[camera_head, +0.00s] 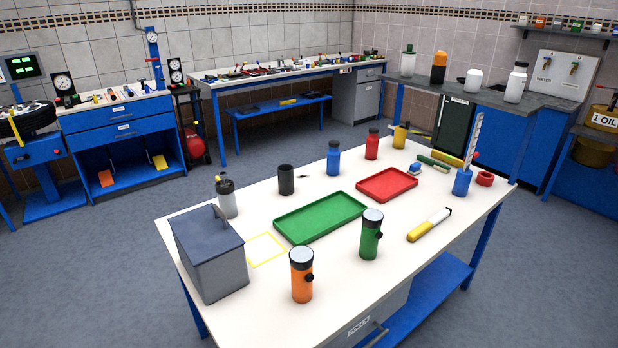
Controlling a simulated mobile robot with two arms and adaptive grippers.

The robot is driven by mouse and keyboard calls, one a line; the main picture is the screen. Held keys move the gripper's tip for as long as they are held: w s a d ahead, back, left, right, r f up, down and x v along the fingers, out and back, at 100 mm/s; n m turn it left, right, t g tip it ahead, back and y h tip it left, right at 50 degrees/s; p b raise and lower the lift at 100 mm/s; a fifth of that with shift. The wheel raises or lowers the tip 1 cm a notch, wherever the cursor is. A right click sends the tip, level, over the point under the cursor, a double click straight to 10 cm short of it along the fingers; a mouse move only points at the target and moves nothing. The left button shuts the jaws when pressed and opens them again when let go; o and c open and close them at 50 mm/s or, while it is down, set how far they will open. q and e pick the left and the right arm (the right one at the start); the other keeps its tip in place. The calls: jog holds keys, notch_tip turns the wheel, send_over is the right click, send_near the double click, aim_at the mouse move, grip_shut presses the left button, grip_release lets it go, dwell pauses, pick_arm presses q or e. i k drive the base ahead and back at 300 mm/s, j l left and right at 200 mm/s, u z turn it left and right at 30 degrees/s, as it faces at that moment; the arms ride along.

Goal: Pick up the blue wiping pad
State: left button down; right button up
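A small blue item with a pale top, which looks like the wiping pad (414,169), lies near the far edge of the white-topped table (335,265). It sits just beyond the right end of the red tray (387,184), left of a green-handled tool (433,163). It is too small for its details to be clear. Neither of my grippers is in view.
Around it stand a yellow bottle (401,135), a red bottle (372,144) and a blue container (462,182) holding tall tools.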

aim_at(415, 169)
jog(key=i+l, duration=0.1)
jog(key=l, duration=0.3)
jog(key=i+l, duration=0.1)
jog(key=l, duration=0.35)
jog(key=i+l, duration=0.15)
jog(key=l, duration=0.25)
jog(key=i+l, duration=0.1)
jog(key=l, duration=0.3)
jog(key=i+l, duration=0.1)
jog(key=l, duration=0.35)
jog(key=i+l, duration=0.1)
jog(key=l, duration=0.3)
jog(key=i+l, duration=0.15)
jog(key=l, duration=0.25)
jog(key=i+l, duration=0.1)
jog(key=l, duration=0.35)
jog(key=z, duration=0.05)
